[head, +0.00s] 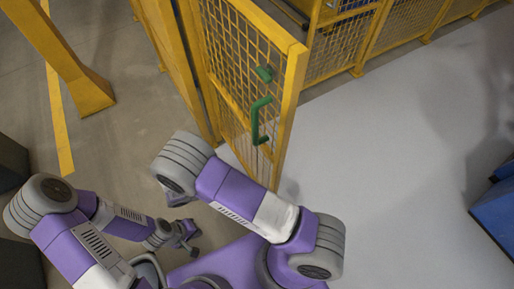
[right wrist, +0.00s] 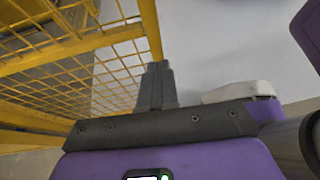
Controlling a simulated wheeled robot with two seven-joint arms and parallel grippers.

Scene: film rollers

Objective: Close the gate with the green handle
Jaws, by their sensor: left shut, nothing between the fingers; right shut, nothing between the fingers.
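The yellow mesh gate (head: 290,105) stands swung open in the head view, its free edge pointing toward me. Its green handle (head: 257,122) is near that free edge, with a smaller green piece (head: 265,73) above it. My left gripper (head: 190,240) is shut and empty, low on the left side and apart from the gate. My right arm crosses in front of the gate's lower part, and its gripper is hidden in the head view. In the right wrist view my right gripper (right wrist: 157,75) is shut and empty, close to a yellow frame post (right wrist: 151,30); contact cannot be told.
Yellow mesh fencing (head: 335,50) runs along the back to the right. A yellow post (head: 60,60) stands at the left, near a yellow floor line (head: 59,120). A blue object (head: 497,210) is at the right edge. The grey floor right of the gate is clear.

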